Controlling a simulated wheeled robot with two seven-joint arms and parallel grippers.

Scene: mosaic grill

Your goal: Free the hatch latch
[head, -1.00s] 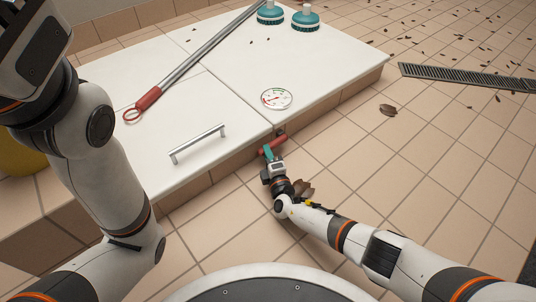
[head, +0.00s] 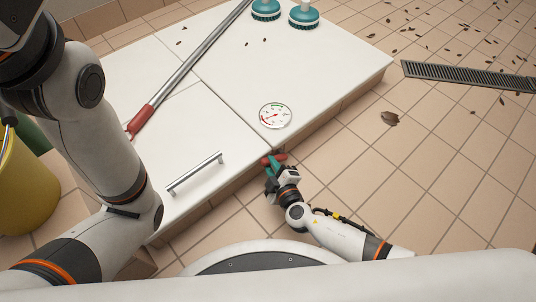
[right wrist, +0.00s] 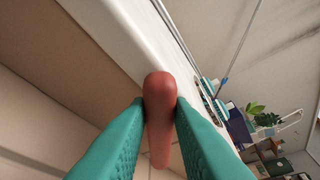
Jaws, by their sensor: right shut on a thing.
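The red latch handle (head: 281,157) sticks out at the front edge of the white-topped block, by the seam between two white panels. My right gripper (head: 271,166), with teal fingers, is shut on it. In the right wrist view the rounded red handle (right wrist: 159,95) lies between both teal fingers (right wrist: 160,130), with its end toward the camera. The white hatch panel (head: 190,130) lies flat, with a metal bar handle (head: 195,173) on it. The latch's inner part is hidden. My left arm is raised at the left; its gripper is out of view.
A round gauge (head: 275,115) sits on the right panel. A red-gripped metal pole (head: 190,73) lies across the top. Two teal brushes (head: 303,14) stand at the back. A yellow bucket (head: 22,185) is at the left. Tiled floor with a drain grate (head: 470,76) is open at the right.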

